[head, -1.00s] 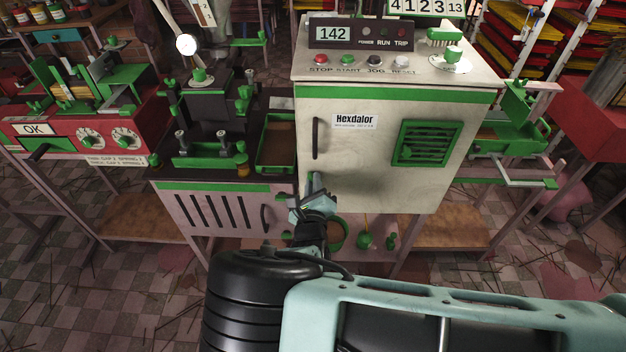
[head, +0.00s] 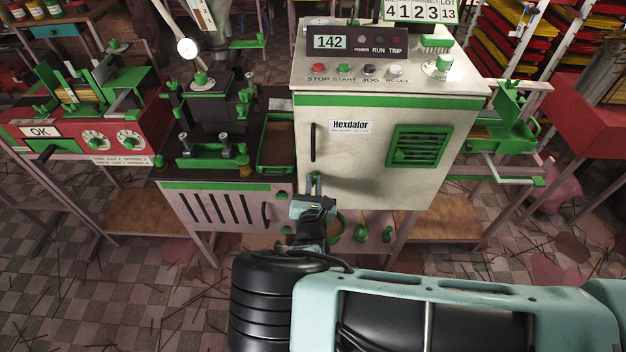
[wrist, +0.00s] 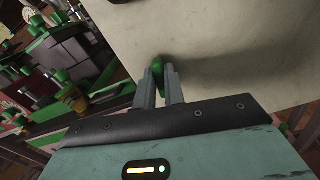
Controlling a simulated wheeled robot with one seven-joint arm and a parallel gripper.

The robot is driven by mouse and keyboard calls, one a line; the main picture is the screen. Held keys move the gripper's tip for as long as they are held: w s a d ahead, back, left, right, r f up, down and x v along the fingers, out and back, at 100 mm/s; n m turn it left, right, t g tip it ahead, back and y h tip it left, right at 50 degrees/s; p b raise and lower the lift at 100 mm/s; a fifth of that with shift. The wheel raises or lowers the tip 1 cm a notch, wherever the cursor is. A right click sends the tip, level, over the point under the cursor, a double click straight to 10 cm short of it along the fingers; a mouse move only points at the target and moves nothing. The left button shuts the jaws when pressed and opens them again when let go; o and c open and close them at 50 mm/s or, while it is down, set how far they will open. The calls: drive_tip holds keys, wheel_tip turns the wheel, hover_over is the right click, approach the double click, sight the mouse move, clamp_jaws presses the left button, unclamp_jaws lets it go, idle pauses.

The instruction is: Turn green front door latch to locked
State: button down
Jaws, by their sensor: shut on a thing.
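The green front door latch (wrist: 158,62) is at the edge of the pale cabinet door (head: 385,165). In the wrist view it lies between the two grey fingers of my gripper (wrist: 160,75), which are shut on it. In the head view my gripper (head: 314,182) is at the door's lower left, below the dark vertical handle (head: 313,142). There the fingers hide the latch, so I cannot tell its exact angle or whether it is locked.
A control panel with a 142 display (head: 331,42) and coloured buttons tops the cabinet. A green vent (head: 420,146) is on the door's right. A green tray (head: 276,158) and a dark green-trimmed machine (head: 210,125) stand left. Green knobs (head: 361,233) hang below the cabinet.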

drive_tip(key=shift+m+p, duration=0.35)
drive_tip(key=shift+m, duration=0.45)
drive_tip(key=c, duration=1.5)
unclamp_jaws()
drive_tip(key=shift+s, duration=0.15)
drive_tip(key=shift+s+p, duration=0.3)
drive_tip(key=s+p, duration=0.1)
drive_tip(key=s, duration=0.4)
drive_tip(key=s+p, duration=0.1)
drive_tip(key=s, duration=0.5)
drive_tip(key=s+p, duration=0.1)
drive_tip(key=s, duration=0.4)
drive_tip(key=shift+s+a, duration=0.25)
drive_tip(key=shift+s, duration=0.05)
